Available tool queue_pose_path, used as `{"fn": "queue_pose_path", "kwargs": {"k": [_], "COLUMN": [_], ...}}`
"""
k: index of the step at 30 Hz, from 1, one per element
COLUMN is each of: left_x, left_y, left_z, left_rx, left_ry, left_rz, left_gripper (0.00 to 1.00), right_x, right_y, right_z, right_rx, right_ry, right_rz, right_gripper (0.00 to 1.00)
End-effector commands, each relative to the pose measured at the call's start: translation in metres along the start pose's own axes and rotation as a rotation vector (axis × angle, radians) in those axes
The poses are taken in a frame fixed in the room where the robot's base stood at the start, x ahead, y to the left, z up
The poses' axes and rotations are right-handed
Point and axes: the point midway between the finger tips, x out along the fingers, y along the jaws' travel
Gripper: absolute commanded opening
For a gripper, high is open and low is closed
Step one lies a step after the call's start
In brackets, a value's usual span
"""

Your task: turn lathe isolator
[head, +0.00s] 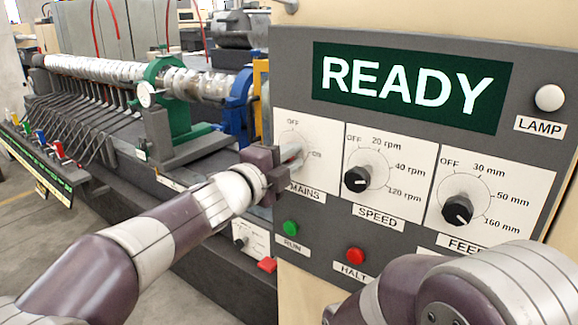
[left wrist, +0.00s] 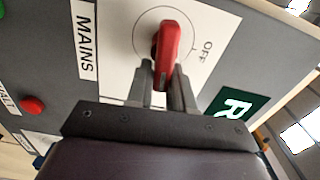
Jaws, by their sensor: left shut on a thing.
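The lathe isolator is the MAINS switch, a red handle (left wrist: 168,38) on a white dial plate (left wrist: 215,30). In the left wrist view the handle does not point at the OFF mark; it lies roughly square to that direction. My left gripper (head: 284,160) is at the MAINS plate (head: 318,128) in the head view and hides most of the handle there. In the left wrist view its fingers (left wrist: 163,72) are on both sides of the handle, shut on it. The dial's other mark is hidden behind the gripper in that view. My right gripper is out of view; only my right arm shows.
The panel display (head: 408,85) reads READY. SPEED (head: 356,179) and FEED (head: 457,209) knobs are right of MAINS. A green RUN button (head: 290,228) and red HALT button (head: 355,256) sit below. A white lamp (head: 549,98) is top right. The lathe (head: 180,85) stands left.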

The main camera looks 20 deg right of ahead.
Motion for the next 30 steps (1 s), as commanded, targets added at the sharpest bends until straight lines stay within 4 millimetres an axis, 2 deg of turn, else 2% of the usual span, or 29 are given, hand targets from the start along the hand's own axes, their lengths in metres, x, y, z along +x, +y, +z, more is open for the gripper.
{"fn": "queue_pose_path", "kwargs": {"k": [1,6,23,24,25,30], "left_x": [0.0005,0.0006,0.0008,0.0008,0.0008,0.0005], "left_y": [0.0057,0.0067,0.0077,0.0077,0.0078,0.0059], "left_z": [-0.0002,-0.0001,0.0001,0.0001,0.0001,0.0001], "left_rx": [0.016,0.065,0.089,0.088,0.088,0.089], "left_ry": [0.001,0.001,0.001,0.001,0.001,0.0], "left_rz": [0.004,0.006,0.009,0.009,0.009,0.006], "left_gripper": [0.0,0.0,0.0,0.32,0.41,0.43], "right_x": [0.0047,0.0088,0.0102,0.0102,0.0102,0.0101], "right_y": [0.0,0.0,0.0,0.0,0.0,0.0], "right_z": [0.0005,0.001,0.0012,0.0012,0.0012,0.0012], "right_rx": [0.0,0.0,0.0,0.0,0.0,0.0], "right_ry": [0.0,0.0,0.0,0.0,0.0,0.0], "right_rz": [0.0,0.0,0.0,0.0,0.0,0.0], "right_gripper": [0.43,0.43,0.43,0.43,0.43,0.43]}}
